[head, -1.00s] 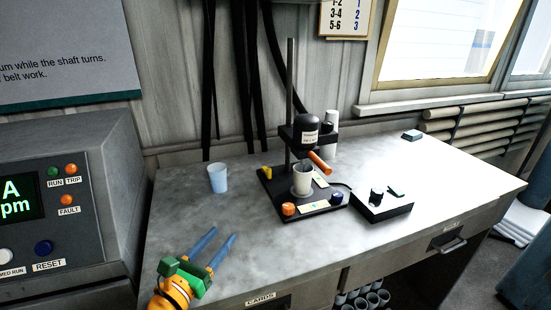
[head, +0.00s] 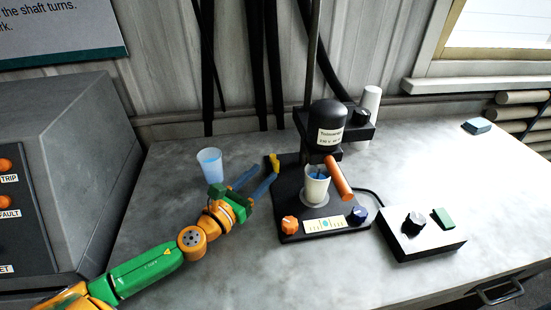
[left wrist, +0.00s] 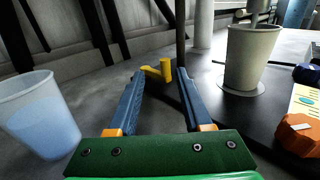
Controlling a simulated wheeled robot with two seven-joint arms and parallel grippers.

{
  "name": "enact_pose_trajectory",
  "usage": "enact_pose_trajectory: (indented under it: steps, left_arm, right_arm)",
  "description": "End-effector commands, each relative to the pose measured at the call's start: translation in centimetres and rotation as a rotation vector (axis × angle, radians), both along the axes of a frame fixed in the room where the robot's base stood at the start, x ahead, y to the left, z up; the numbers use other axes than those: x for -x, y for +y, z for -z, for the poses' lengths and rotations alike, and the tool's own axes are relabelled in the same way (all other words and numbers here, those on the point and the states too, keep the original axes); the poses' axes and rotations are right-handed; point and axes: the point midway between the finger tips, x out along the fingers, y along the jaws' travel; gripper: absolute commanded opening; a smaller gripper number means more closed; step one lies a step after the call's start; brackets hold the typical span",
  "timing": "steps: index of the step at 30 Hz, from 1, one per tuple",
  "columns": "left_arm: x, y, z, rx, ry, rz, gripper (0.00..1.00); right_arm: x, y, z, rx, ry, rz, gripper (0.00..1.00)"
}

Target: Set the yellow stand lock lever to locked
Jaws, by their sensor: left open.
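The yellow stand lock lever (head: 273,161) is at the left rear edge of the black stand base (head: 290,205). In the left wrist view the lever (left wrist: 163,71) shows as a short upright post with an arm pointing left. My left gripper (head: 262,176) is open, its two blue fingers reaching toward the lever. In the left wrist view the lever lies just beyond and between the fingertips of the gripper (left wrist: 157,80). I see no contact. My right gripper is not in view.
A blue translucent cup (head: 210,165) stands left of my gripper. A white cup (head: 316,187) stands on the base under the black motor head (head: 327,120), beside an orange handle (head: 338,180). An orange knob (head: 290,225) is at the base's front. A control box (head: 425,235) is right.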

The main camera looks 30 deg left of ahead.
Motion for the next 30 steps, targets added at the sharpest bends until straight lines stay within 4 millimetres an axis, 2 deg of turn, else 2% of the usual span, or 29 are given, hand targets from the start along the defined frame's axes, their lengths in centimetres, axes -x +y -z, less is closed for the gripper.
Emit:
enact_pose_trajectory:
  steps: [3, 9, 14, 21, 22, 23, 27, 30]
  left_arm:
    - [-1.9, -0.2, -0.4, 0.0, -0.004, -0.002, 0.5]
    - [-4.4, -0.5, -0.2, 0.001, -0.003, -0.001, 0.5]
    - [-5.2, -0.6, -0.1, 0.0, 0.0, 0.001, 0.5]
    - [-5.3, -0.7, -0.1, 0.0, 0.0, 0.002, 0.5]
    - [-5.3, -0.6, -0.1, 0.0, 0.0, 0.002, 0.47]
    - [-5.3, -0.6, -0.1, 0.0, 0.0, 0.002, 0.39]
    - [-5.3, -0.6, -0.1, -0.001, 0.0, 0.0, 0.01]
    - [-5.3, -0.6, -0.1, -0.001, -0.001, 0.0, 0.0]
  right_arm:
    - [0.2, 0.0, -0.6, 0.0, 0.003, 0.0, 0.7]
    - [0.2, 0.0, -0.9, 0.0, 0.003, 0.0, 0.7]
    - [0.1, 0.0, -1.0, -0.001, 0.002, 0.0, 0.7]
    - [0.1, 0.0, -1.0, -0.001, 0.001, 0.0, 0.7]
    - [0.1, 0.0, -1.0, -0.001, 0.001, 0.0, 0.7]
    - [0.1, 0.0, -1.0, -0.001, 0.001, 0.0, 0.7]
    - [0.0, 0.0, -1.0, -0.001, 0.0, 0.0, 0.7]
    - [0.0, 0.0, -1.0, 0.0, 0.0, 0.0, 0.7]
